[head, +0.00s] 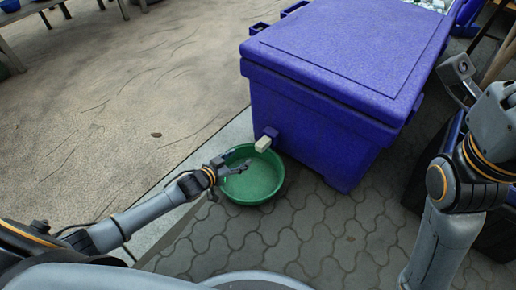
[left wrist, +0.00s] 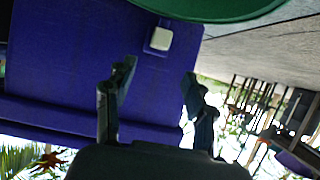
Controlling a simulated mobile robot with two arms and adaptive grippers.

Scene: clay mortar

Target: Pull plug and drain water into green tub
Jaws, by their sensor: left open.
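The large blue-purple cooler (head: 325,110) stands on the paving with its lid shut. A pale block-shaped plug (head: 263,144) sticks out low on its front left side; it also shows in the left wrist view (left wrist: 160,39), seated in the cooler wall. The round green tub (head: 252,190) sits on the ground below the plug, and its edge shows at the top of the left wrist view (left wrist: 215,8). My left gripper (head: 236,166) is open and empty over the tub's left side, its fingers (left wrist: 160,72) pointing toward the plug, apart from it.
A dark container (head: 480,215) stands right of the cooler, partly behind my right arm. A second open cooler with bottles (head: 436,5) is at the back right. Sandy ground (head: 120,90) lies open on the left, beyond a pale kerb. Paving in front is clear.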

